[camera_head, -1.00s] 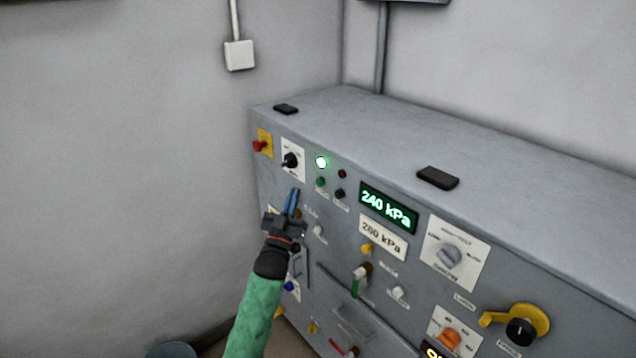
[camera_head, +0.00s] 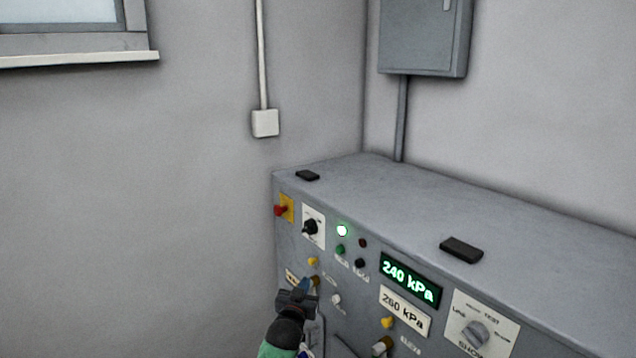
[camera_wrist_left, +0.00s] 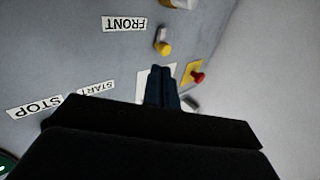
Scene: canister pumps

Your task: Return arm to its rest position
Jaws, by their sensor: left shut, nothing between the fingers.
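My left gripper (camera_head: 303,289) is low in the head view, in front of the left part of the grey control panel (camera_head: 360,312). Its fingers are together with nothing between them. In the left wrist view the closed dark fingers (camera_wrist_left: 163,88) point at the panel, near a yellow knob (camera_wrist_left: 163,47) and a red button on a yellow plate (camera_wrist_left: 197,77). I cannot tell whether the fingertips touch the panel. Most of my left arm is below the head view's edge. My right gripper is not in view.
The panel carries a black rotary switch (camera_head: 311,227), a lit green-white lamp (camera_head: 342,230), a display reading 240 kPa (camera_head: 410,280) and a grey selector (camera_head: 474,334). A black block (camera_head: 461,249) lies on the cabinet top. Wall stands close on the left; the space above the cabinet is free.

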